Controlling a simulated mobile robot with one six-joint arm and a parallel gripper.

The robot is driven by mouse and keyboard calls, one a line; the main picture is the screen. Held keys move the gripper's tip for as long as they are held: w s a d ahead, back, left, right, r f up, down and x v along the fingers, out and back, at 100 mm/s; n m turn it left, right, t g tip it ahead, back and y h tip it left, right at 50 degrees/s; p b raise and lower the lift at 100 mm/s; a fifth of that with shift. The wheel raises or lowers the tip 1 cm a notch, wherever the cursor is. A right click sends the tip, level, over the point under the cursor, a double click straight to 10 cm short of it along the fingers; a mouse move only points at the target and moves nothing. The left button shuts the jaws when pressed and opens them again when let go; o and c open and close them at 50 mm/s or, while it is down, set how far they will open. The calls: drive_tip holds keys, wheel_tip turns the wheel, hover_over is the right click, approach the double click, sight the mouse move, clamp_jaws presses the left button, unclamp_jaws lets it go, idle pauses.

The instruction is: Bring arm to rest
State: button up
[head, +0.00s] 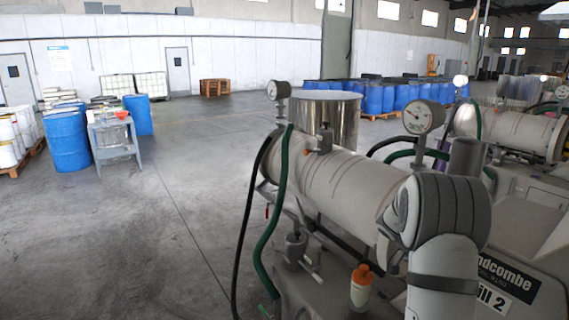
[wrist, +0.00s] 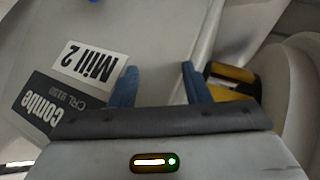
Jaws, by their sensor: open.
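My gripper (wrist: 160,84) shows in the wrist view with two blue fingers spread apart and nothing between them. The grey mill housing (wrist: 165,40) lies beyond the fingers, with a "Mill 2" label (wrist: 88,63) left of them. I cannot tell how far the fingertips are from the housing. In the head view, my arm (head: 440,215) is bent in front of the mill at the right, and my gripper is out of sight there. The same mill label shows beside my arm (head: 494,300).
A yellow and black object (wrist: 232,76) is just right of the right finger. In the head view, a horizontal mill cylinder (head: 335,180) with gauge (head: 278,90) and hoses stands close by. An orange-capped bottle (head: 361,288) is near my arm. Open floor (head: 150,230) lies left.

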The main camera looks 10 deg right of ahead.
drive_tip(key=w+a+r+n+t+b, duration=0.1)
drive_tip(key=w+a+r+n+t, duration=0.2)
drive_tip(key=w+a+r+t, duration=0.65)
drive_tip(key=s+a+r+n+t+y+b, duration=0.1)
drive_tip(key=s+a+r+n+t+y, duration=0.15)
drive_tip(key=a, duration=0.45)
drive_tip(key=s+a+r+n+t+y+b, duration=0.1)
drive_tip(key=s+a+r+n+y, duration=0.25)
drive_tip(key=a, duration=0.35)
drive_tip(key=s+a+f+n+g+y, duration=0.1)
drive_tip(key=s+a+f+y, duration=0.1)
drive_tip(key=s+a, duration=0.35)
drive_tip(key=s+a+f+n+g+y, duration=0.2)
drive_tip(key=s+a+y, duration=0.1)
drive_tip(key=s+a, duration=0.25)
drive_tip(key=s+d+f+g+h, duration=0.1)
drive_tip(key=s+f+g, duration=0.1)
drive_tip(key=s, duration=0.7)
drive_tip(key=s+d+f+g+h+b, duration=0.1)
drive_tip(key=s+f+g, duration=0.2)
drive_tip(key=s, duration=0.6)
drive_tip(key=shift+f+h+b, duration=0.3)
drive_tip(key=shift+f, duration=0.4)
